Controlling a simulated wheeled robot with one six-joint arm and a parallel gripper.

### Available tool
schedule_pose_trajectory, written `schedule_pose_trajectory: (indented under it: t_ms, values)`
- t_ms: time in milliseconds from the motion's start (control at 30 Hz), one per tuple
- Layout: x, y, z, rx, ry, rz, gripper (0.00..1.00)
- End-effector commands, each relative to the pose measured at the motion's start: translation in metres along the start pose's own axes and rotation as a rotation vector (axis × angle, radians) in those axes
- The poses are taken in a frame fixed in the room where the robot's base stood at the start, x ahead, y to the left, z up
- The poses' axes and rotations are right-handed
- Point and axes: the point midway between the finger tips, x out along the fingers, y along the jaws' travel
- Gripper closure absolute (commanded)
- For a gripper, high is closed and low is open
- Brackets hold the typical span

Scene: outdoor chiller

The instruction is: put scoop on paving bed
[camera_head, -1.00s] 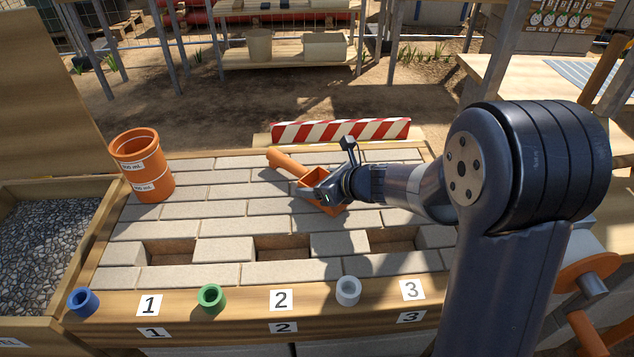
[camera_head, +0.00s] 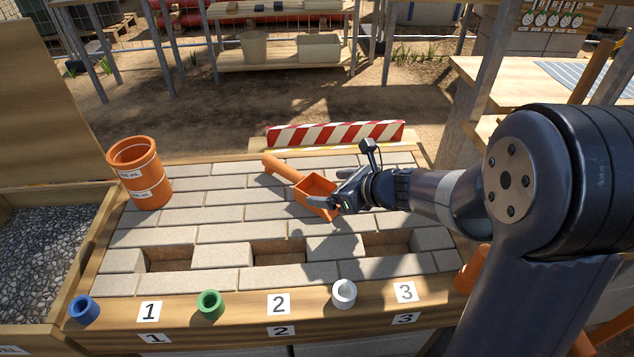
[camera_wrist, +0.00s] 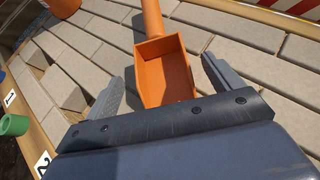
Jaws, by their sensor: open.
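The orange scoop (camera_head: 312,197) lies on the paving bed (camera_head: 235,212), with its handle toward the upper left and its box-shaped bowl toward my gripper. My gripper (camera_head: 332,200) is at the bowl end, low over the pavers. In the wrist view the scoop (camera_wrist: 164,75) lies ahead of my gripper (camera_wrist: 160,85), with the open fingers apart on either side of its bowl. No grip on the scoop is seen. The bowl's near end is partly hidden by the gripper body.
The bed has three empty slots along its front, above labels 1, 2 and 3. Blue (camera_head: 84,310), green (camera_head: 210,304) and white (camera_head: 343,293) rings stand on the front rail. An orange measuring cup (camera_head: 140,172) stands at left beside a gravel bin (camera_head: 50,250). A striped barrier (camera_head: 335,134) stands behind.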

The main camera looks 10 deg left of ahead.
Motion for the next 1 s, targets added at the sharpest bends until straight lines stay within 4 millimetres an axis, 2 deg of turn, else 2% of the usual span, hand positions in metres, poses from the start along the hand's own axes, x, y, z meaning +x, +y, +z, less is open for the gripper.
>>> schedule_pose_trajectory:
  t_ms: [33,100,300,933,1000]
  values:
    - [-0.014,-0.002,0.003,0.002,-0.001,-0.005,0.13]
    - [-0.027,-0.001,0.003,0.001,-0.001,-0.004,0.13]
    - [-0.05,-0.001,0.001,0.001,-0.001,-0.002,0.13]
    - [-0.053,0.0,0.0,0.001,0.0,0.0,0.13]
    - [-0.053,0.0,0.0,0.001,0.0,0.0,0.17]
